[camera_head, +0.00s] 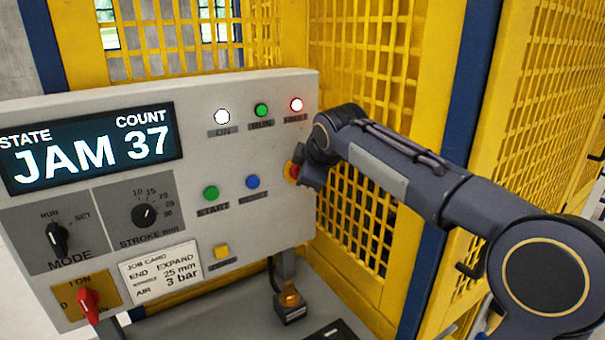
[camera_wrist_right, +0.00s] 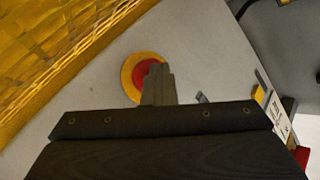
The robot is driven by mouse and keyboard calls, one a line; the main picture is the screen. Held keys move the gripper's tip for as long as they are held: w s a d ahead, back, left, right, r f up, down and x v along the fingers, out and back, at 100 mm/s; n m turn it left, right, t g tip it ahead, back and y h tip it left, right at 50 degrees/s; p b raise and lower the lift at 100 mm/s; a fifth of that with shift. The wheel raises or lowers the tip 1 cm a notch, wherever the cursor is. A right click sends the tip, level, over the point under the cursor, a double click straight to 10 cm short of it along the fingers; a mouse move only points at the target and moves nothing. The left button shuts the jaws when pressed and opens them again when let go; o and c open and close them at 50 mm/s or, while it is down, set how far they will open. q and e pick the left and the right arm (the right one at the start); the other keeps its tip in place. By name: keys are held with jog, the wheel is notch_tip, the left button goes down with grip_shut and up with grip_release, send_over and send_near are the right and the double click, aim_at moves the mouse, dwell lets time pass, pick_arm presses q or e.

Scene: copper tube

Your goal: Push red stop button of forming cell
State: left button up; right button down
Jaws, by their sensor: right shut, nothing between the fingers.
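The red stop button (camera_head: 288,171) with its yellow ring sits at the right edge of the grey control panel (camera_head: 215,150), mostly hidden behind my right gripper in the head view. The right wrist view shows the red button (camera_wrist_right: 146,72) inside its yellow ring (camera_wrist_right: 128,76). My right gripper (camera_head: 303,172) is shut and empty, its tip (camera_wrist_right: 158,80) in front of the button and covering part of it. I cannot tell whether it touches the button. The panel display (camera_head: 92,148) reads JAM 37. My left gripper is not in view.
Yellow mesh guarding (camera_head: 365,40) stands behind and right of the panel. Nearby are a green START button (camera_head: 211,193), a blue button (camera_head: 253,182), a yellow button (camera_head: 222,251) and a red switch (camera_head: 89,305).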

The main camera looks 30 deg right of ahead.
jog(key=s+b, duration=0.1)
jog(key=s, duration=0.2)
jog(key=s+b, duration=0.1)
jog(key=s, duration=0.1)
jog(key=shift+s+d, duration=0.2)
jog(key=shift+s, duration=0.2)
jog(key=s+a+f+m+g+y, duration=0.1)
jog(key=s+a+f+m, duration=0.2)
jog(key=s+f, duration=0.4)
jog(key=s+a+f+m+g+y, duration=0.1)
jog(key=s+a+f+m+y, duration=0.1)
jog(key=s+a+f+m, duration=0.2)
jog(key=s+a+f+m+g+y, duration=0.1)
jog(key=s+a+f+m, duration=0.3)
jog(key=s+f, duration=0.7)
jog(key=s+m+y, duration=0.1)
jog(key=s, duration=0.3)
jog(key=shift+s+a+m+g, duration=0.2)
jog(key=shift+m+g, duration=0.1)
dwell(0.4)
